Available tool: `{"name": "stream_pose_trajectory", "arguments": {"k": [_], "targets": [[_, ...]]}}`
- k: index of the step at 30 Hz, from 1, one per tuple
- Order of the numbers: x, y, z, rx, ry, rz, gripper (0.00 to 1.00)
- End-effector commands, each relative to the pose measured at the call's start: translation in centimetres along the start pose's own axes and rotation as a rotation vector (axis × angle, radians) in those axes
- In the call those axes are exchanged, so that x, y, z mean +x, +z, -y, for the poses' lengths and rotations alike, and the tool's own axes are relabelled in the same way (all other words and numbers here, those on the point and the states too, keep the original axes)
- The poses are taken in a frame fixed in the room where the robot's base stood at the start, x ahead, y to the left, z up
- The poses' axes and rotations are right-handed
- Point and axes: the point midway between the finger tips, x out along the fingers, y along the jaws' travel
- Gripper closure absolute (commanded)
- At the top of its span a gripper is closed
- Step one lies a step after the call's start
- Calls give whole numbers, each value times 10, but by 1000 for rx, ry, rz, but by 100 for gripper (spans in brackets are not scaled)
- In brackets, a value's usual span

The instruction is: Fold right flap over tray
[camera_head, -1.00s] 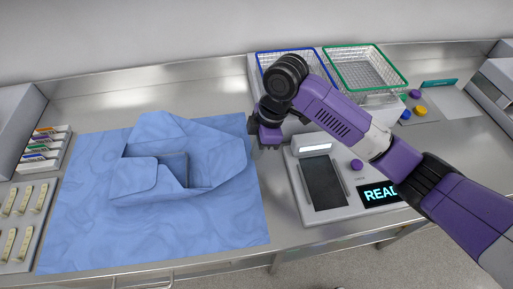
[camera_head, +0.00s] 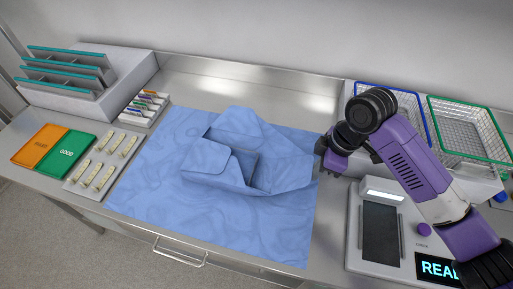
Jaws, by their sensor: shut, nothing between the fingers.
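A blue wrap sheet (camera_head: 150,190) lies spread on the steel bench. The tray in its middle is mostly covered, and a darker blue opening (camera_head: 246,165) shows between the flaps. The back flap (camera_head: 238,124) rises behind the opening. The left flap (camera_head: 207,158) lies folded over the left part. The right flap (camera_head: 285,173) is spread out to the right, its outer edge near the sheet's right side. My gripper (camera_head: 337,173) is shut and empty, just right of that outer edge. Whether it touches the flap cannot be told.
A sealing device (camera_head: 382,235) with a lit screen stands right of the sheet. A blue-rimmed basket (camera_head: 392,98) and a green-rimmed basket (camera_head: 465,130) stand behind my arm. Strips on a plate (camera_head: 103,160), a small card rack (camera_head: 145,108) and orange (camera_head: 40,146) and green (camera_head: 66,154) mats lie left.

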Motion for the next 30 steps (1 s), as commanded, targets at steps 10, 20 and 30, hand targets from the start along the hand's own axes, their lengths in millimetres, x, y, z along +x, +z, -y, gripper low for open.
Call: {"name": "stream_pose_trajectory", "arguments": {"k": [10, 20, 30], "targets": [[9, -41, 8, -16, -11, -18, 100], [12, -66, 9, -14, -13, -17, 100], [2, -76, 5, -9, -6, -15, 100]]}}
